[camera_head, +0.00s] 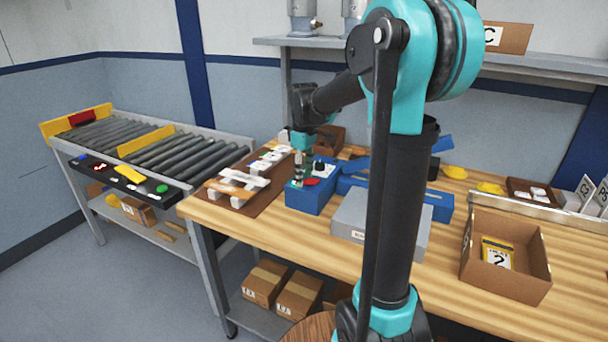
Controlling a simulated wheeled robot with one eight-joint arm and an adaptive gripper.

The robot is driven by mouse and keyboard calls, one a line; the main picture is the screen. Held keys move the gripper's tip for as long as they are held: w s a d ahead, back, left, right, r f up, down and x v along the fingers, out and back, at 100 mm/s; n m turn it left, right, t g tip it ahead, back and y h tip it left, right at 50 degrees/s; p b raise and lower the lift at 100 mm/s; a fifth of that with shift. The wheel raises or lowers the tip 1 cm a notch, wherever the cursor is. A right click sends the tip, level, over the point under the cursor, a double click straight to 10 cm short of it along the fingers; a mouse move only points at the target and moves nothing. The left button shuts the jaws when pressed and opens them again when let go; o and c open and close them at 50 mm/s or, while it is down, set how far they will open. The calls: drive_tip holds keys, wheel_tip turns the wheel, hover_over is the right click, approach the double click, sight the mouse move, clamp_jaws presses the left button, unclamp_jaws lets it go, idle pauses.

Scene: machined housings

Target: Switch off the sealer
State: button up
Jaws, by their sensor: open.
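A blue box-shaped machine (308,201), which I take to be the sealer, stands on the wooden workbench. Its top carries a red round part (312,182) and a black knob (320,166). My gripper (302,172) points down just above the left part of this machine's top. The gripper is open, with nothing visible between its fingers. Whether the fingertips touch the machine I cannot tell. My gripper hides part of the top panel, and the switch position is too small to read.
A grey box (377,232) stands right of the blue machine, partly behind my arm. A brown board with pale blocks (237,190) lies to the left. An open cardboard box (497,268) sits at right. A roller conveyor (185,150) stands left of the bench.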

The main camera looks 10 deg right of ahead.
clamp_jaws()
drive_tip(key=shift+s+d+r+t+y, duration=0.15)
drive_tip(key=shift+d+t+y, duration=0.1)
drive_tip(key=shift+t+y, duration=0.25)
drive_tip(key=shift+s+d+r+t+y, duration=0.1)
drive_tip(key=shift+s+d+t+y, duration=0.15)
drive_tip(key=shift+y, duration=0.35)
drive_tip(key=shift+d+r+t+y, duration=0.1)
drive_tip(key=shift+t+y, duration=0.65)
drive_tip(key=shift+y, duration=0.15)
unclamp_jaws()
